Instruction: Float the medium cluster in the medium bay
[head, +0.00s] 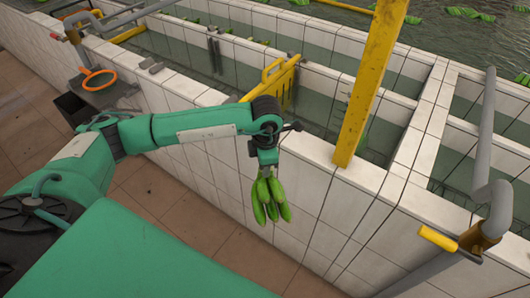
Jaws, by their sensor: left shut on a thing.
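My left gripper (268,166) is shut on the top of a green banana cluster (271,200). The cluster hangs down with several fingers, in front of the white tiled outer wall (320,200) and below its rim. Beyond the wall lie water-filled bays; one bay (315,110) lies behind the gripper, with a yellow slotted gate (272,82) at its left. Which bay is the medium one I cannot tell. My right gripper is not in view.
A yellow post (368,85) rises from the wall right of my gripper. Grey pipes (492,170) with a yellow handle (438,239) stand at the right. An orange ring (98,79) is at the left. Green bunches (470,13) float in far water. Brown floor (165,205) lies below.

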